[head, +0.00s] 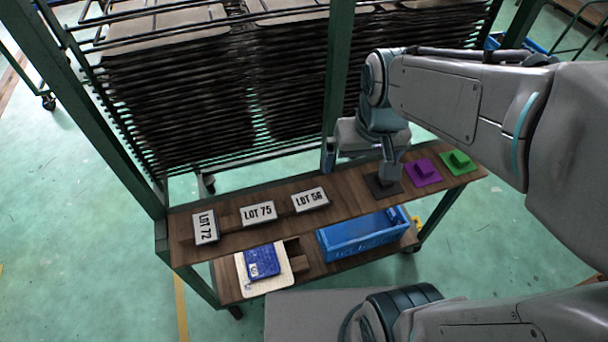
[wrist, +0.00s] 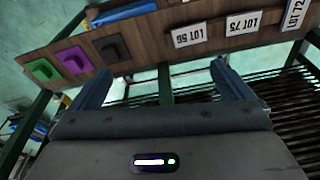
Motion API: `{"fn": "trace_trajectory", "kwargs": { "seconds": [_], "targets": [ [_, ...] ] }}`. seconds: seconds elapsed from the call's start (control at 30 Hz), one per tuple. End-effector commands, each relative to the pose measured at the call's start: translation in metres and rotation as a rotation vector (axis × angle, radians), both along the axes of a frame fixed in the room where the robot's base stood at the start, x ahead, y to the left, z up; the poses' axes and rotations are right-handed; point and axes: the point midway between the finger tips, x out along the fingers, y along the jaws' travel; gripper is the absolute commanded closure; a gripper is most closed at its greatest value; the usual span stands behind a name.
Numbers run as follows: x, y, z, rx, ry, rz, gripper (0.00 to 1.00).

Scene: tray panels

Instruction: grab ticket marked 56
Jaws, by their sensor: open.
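The ticket marked LOT 56 (head: 310,199) is a white plate with dark lettering, lying on the upper wooden shelf. It is the rightmost of the tickets in the head view. In the wrist view, where the lettering is upside down, this ticket (wrist: 190,35) is the leftmost. LOT 75 (head: 259,213) lies beside it, and LOT 72 (head: 205,227) lies turned at the far left. My gripper (head: 360,162) is up and to the right of LOT 56, apart from it. In the wrist view my gripper (wrist: 160,78) is open, with nothing between its fingers.
Black (head: 384,187), purple (head: 423,173) and green (head: 456,162) handled pieces sit on the shelf's right. A blue bin (head: 362,235) and a blue item (head: 262,262) on a pale board are on the lower shelf. A green post (head: 337,85) and dark racks stand behind.

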Motion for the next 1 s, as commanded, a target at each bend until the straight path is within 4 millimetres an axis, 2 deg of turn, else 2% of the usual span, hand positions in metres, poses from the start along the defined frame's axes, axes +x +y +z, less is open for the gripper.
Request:
{"fn": "trace_trajectory", "kwargs": {
  "seconds": [0.03,0.2,0.4,0.67,0.9,1.0],
  "targets": [
    [0.012,0.011,-0.010,-0.003,0.034,0.032,0.00],
    [0.043,0.044,-0.040,-0.022,0.114,0.118,0.00],
    [0.064,0.072,-0.068,-0.050,0.169,0.180,0.00],
    [0.070,0.081,-0.093,-0.063,0.190,0.200,0.00],
    [0.069,0.080,-0.140,-0.064,0.191,0.197,0.00],
    [0.070,0.080,-0.153,-0.062,0.189,0.198,0.00]
  ]
}}
